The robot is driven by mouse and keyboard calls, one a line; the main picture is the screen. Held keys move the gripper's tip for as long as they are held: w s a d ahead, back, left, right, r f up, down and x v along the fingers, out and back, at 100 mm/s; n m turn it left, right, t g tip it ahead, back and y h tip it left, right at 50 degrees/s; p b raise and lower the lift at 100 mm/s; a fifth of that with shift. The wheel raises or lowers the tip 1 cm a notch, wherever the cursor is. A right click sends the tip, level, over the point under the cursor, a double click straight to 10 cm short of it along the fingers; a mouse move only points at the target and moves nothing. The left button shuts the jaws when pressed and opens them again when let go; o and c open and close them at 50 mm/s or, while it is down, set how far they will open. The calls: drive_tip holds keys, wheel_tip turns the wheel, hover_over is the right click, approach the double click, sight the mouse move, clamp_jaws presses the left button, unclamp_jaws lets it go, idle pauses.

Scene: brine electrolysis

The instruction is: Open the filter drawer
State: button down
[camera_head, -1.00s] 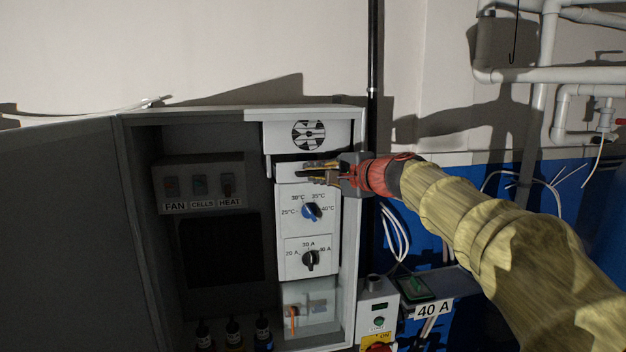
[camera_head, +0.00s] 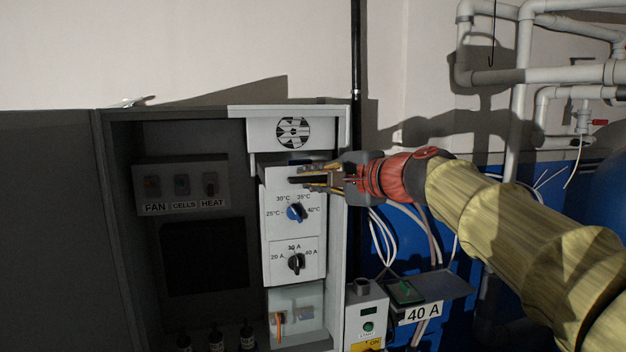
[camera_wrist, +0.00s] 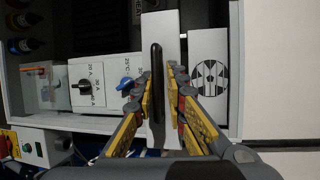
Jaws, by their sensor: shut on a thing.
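The filter drawer (camera_head: 272,178) is the white block below the fan panel in the open cabinet. Its front stands out from the panels around it, with a dark gap above it. In the wrist view the drawer (camera_wrist: 151,28) shows as a white strip with a long black handle (camera_wrist: 156,56). My gripper (camera_head: 305,179) reaches in from the right and is shut on the handle. In the wrist view the gripper's fingers (camera_wrist: 160,80) lie on either side of the handle. In the head view the fingers hide most of the handle.
The temperature knob (camera_head: 296,212) and current knob (camera_head: 296,263) sit just below the drawer. The fan panel (camera_head: 262,133) is directly above. The cabinet door (camera_head: 50,230) stands open at left. A start box (camera_head: 366,318) and a shelf labelled 40 A (camera_head: 445,287) are at lower right.

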drive_tip(key=c, duration=2)
unclamp_jaws()
drive_tip(key=shift+w+f, duration=0.3)
drive_tip(key=shift+f, duration=0.5)
drive_tip(key=shift+r, duration=0.35)
drive_tip(key=shift+s, duration=0.1)
drive_tip(key=shift+s+d+r, duration=0.1)
drive_tip(key=v, duration=1.1)
drive_tip(key=shift+s+d, duration=0.2)
drive_tip(key=shift+s, duration=0.15)
